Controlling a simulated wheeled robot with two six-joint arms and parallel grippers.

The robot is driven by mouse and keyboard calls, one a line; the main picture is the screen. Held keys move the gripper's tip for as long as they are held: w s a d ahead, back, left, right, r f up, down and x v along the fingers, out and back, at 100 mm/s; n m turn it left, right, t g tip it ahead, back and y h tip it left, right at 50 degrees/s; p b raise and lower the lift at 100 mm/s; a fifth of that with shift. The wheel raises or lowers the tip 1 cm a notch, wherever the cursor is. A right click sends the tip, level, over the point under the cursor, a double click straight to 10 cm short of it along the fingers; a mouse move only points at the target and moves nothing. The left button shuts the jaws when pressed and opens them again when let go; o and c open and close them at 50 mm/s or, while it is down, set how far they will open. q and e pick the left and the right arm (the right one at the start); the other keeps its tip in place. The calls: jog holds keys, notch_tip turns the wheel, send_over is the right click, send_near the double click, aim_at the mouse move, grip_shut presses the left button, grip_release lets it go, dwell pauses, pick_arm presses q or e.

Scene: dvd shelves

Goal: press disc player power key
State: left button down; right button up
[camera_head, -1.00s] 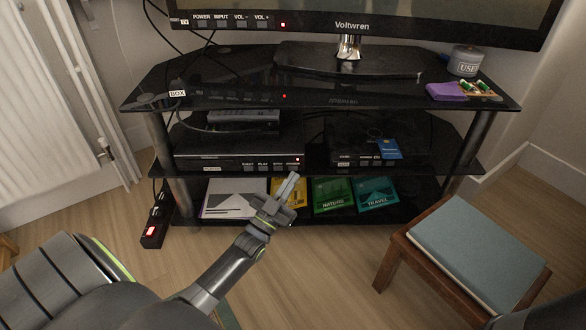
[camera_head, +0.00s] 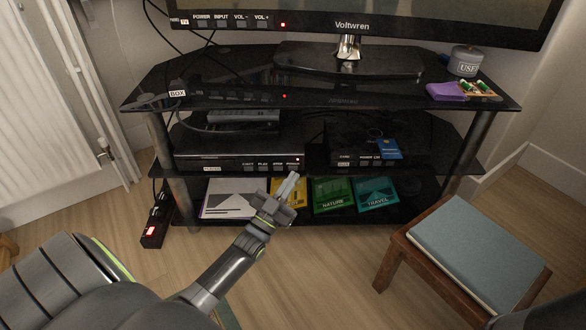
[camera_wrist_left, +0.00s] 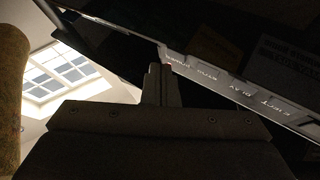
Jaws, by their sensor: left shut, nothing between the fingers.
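The black disc player (camera_head: 235,150) sits on the middle shelf at the left. Its front has a row of keys marked eject, play, stop and power, and a small red light glows above the power key (camera_head: 293,168) at the right end. My left gripper (camera_head: 291,183) is shut and empty, its fingertips just below and in front of the power key. In the left wrist view the shut fingers (camera_wrist_left: 162,82) point at the power end of the player's front strip (camera_wrist_left: 240,93), whose labels appear upside down. I cannot tell whether they touch it. My right gripper is not in view.
The glass top shelf (camera_head: 225,72) overhangs both. A stool (camera_head: 470,250) stands at the right.

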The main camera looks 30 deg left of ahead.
pick_arm(q)
jog(key=shift+w+a, duration=0.2)
jog(key=shift+w, duration=0.05)
jog(key=shift+w+a, duration=0.2)
jog(key=shift+w, duration=0.1)
dwell(0.6)
jog(key=shift+s+d, duration=0.1)
dwell(0.3)
jog(key=shift+s+d+p, duration=0.35)
jog(key=shift+s, duration=0.2)
jog(key=s+d+p, duration=0.1)
jog(key=s, duration=0.1)
jog(key=s+d+p, duration=0.1)
jog(key=s+d, duration=0.1)
dwell(0.4)
jog(key=shift+a, duration=0.1)
